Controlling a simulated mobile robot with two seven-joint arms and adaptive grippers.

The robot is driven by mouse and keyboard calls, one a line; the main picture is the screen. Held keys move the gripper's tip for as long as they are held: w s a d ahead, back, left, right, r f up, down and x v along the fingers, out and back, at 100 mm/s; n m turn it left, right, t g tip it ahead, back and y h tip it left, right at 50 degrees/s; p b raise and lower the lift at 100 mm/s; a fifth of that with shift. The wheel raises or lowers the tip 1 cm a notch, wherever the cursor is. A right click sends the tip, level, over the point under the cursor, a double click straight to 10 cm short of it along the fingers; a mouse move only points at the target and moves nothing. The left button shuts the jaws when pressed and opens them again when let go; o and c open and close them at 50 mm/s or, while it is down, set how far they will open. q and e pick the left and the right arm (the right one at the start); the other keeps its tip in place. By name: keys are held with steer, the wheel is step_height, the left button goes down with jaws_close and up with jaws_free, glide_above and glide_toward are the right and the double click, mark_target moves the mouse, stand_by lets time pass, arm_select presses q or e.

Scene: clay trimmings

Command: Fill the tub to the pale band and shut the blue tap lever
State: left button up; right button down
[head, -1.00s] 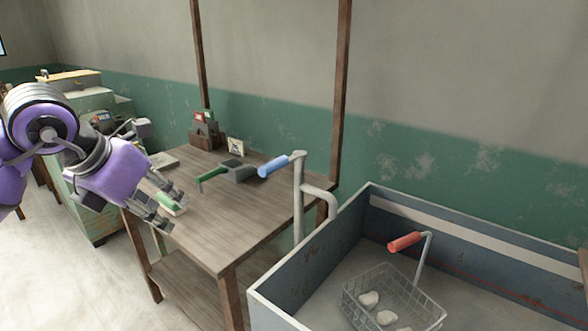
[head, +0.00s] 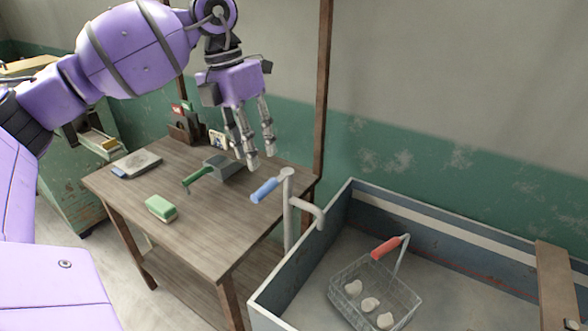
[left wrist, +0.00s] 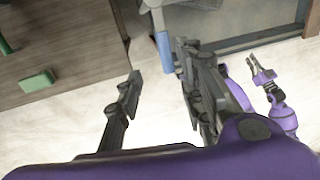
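The tub (head: 283,282) stands at the lower right, with a pale band (head: 421,220) along its inner back wall. Its floor looks grey; I cannot tell any water level. The grey tap (head: 289,225) rises at its left side, its spout bending toward the tub. I see no stream. The blue tap lever (head: 265,190) points left and toward me; it also shows in the left wrist view (left wrist: 164,50). My left gripper (head: 260,157) is open and empty, fingers down, above and behind the lever, apart from it. My right gripper (left wrist: 261,68) shows small in the left wrist view, its fingers apart.
A wire basket (head: 375,290) with a red handle (head: 385,248) and white lumps sits in the tub. A plank (head: 556,285) lies across its right end. The wooden table (head: 205,235) holds a green block (head: 161,208) and a green-handled scoop (head: 222,167). A wooden post (head: 322,90) stands behind the tap.

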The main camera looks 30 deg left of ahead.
mark_target(262, 187)
arm_select(q)
steer(key=shift+g, duration=0.3)
steer(key=f, duration=0.2)
steer(key=d+f, duration=0.1)
steer(key=f, duration=0.2)
steer(key=d+f, duration=0.1)
steer(key=f, duration=0.1)
steer(key=shift+s+d+f+p, duration=0.2)
steer(key=shift+s+f+p, duration=0.1)
steer(key=shift+f+p, duration=0.05)
jaws_close()
